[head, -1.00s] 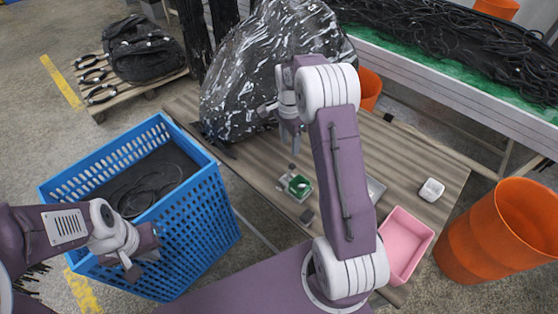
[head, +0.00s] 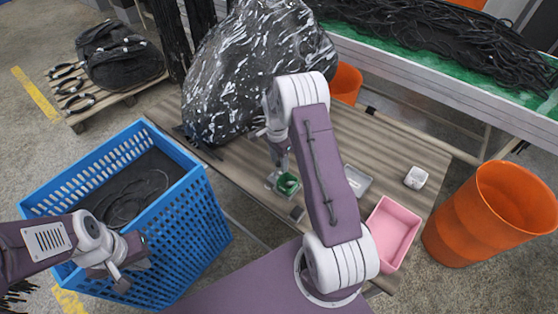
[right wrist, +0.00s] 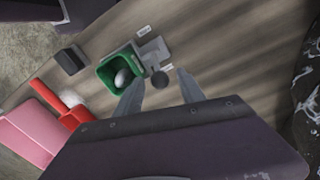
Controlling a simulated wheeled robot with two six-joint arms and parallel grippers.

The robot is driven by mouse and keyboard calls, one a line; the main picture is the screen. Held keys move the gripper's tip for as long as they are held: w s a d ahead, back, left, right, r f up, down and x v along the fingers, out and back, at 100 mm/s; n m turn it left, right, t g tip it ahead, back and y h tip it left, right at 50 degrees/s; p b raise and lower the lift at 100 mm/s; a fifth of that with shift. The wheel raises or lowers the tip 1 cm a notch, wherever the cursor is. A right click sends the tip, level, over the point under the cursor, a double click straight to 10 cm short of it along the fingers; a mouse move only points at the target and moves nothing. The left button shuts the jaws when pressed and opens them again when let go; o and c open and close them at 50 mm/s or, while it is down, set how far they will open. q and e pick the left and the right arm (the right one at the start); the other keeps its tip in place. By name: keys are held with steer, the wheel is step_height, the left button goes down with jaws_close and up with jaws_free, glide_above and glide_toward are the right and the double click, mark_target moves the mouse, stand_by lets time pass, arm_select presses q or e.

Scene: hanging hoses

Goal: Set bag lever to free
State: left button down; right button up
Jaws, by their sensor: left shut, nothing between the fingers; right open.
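A large shiny black plastic bag (head: 250,70) stands at the back of the wooden table. I cannot read the labels or tell the lever's setting. My right gripper (right wrist: 160,88) is open above the table, with the knob appearing between its fingertips; contact cannot be told. The green cup also shows in the head view (head: 289,184).
A blue crate (head: 190,235) with dark hoses stands left. An orange bin (head: 480,225) stands right.

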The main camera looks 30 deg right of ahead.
jaws_close()
stand_by(1.3)
